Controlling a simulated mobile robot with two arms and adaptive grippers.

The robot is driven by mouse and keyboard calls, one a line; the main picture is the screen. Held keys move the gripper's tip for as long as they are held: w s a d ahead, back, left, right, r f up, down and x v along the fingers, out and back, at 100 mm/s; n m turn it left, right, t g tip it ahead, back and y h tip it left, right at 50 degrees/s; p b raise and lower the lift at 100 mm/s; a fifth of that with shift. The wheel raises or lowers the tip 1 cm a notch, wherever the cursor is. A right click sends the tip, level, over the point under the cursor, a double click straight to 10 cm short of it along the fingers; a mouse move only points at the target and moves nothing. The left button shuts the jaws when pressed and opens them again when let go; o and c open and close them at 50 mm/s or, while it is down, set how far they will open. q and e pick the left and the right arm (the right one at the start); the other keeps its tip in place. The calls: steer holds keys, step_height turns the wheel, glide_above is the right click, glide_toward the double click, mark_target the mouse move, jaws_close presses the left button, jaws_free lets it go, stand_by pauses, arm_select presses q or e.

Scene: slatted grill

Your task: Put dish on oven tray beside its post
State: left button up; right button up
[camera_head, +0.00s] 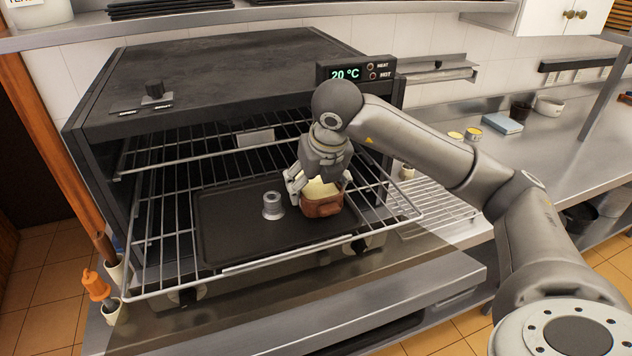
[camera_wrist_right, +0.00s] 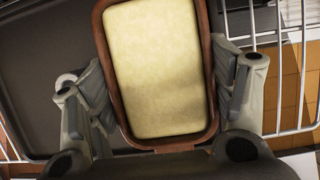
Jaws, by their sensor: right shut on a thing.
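The dish (camera_head: 324,206) is brown with a pale yellow filling. It is at the right part of the dark oven tray (camera_head: 228,246), and I cannot tell whether it touches the tray. A short grey metal post (camera_head: 273,206) stands on the tray just left of the dish, with a small gap. My right gripper (camera_head: 318,188) is over the dish and shut on it. In the right wrist view, the dish (camera_wrist_right: 155,70) lies between the two fingers of the right gripper (camera_wrist_right: 160,100). My left gripper is not in view.
The tray lies on a wire rack (camera_head: 150,255) pulled out of the black oven (camera_head: 215,75). Another wire rack (camera_head: 200,150) sits above and behind it. A steel counter (camera_head: 520,150) to the right holds small bowls and a blue box (camera_head: 502,123). The left of the tray is clear.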

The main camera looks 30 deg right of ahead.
steer(key=shift+f, duration=0.45)
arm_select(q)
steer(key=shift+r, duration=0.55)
arm_select(e)
steer(key=shift+f, duration=0.1)
steer(key=shift+f, duration=0.15)
steer(key=o, duration=1.4)
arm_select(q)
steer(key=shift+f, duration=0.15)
arm_select(e)
steer(key=shift+s, duration=0.1)
steer(key=shift+r, duration=0.2)
